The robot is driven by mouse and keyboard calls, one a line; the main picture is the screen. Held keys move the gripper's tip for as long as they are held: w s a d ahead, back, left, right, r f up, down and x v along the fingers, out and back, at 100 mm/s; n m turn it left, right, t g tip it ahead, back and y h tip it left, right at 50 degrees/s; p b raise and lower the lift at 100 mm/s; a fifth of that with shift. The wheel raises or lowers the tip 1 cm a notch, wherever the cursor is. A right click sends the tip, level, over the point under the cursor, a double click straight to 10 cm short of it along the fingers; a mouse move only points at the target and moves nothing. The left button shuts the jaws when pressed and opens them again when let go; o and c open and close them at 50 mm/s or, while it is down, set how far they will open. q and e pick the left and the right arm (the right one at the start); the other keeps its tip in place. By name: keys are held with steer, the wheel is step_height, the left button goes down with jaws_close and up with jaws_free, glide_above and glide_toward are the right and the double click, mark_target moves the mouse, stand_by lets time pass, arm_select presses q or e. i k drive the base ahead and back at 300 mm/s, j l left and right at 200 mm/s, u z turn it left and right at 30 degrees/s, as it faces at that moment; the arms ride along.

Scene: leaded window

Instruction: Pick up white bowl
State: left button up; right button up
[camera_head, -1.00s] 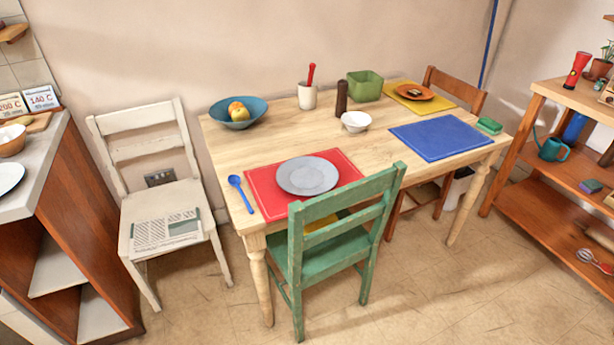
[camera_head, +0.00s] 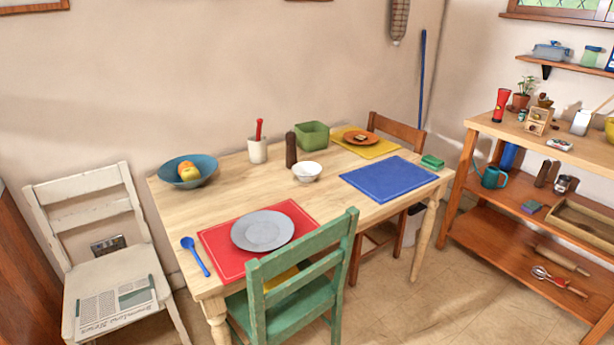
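A small white bowl (camera_head: 307,172) stands upright near the middle of the wooden table (camera_head: 215,216). It looks empty. It sits just right of a dark brown pepper mill (camera_head: 291,150) and left of the blue placemat (camera_head: 388,179). Neither of my grippers shows in the head view.
A green chair (camera_head: 300,275) stands at the table's front edge. A grey plate (camera_head: 262,231) lies on a red placemat (camera_head: 222,249). A blue bowl of fruit (camera_head: 203,173), a white crock (camera_head: 257,151) and a green container (camera_head: 312,136) stand behind. Wooden shelves (camera_head: 470,180) stand at right.

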mark_target(306, 171)
steer(key=i+l+u, duration=0.1)
steer(key=u, duration=0.4)
steer(key=i+l+u, duration=0.2)
steer(key=l, duration=0.25)
steer(key=i+l+u, duration=0.15)
steer(key=l, duration=0.35)
steer(key=i+l+u, duration=0.2)
steer(key=l, duration=0.25)
steer(key=l+u, duration=0.15)
steer(key=l, duration=0.35)
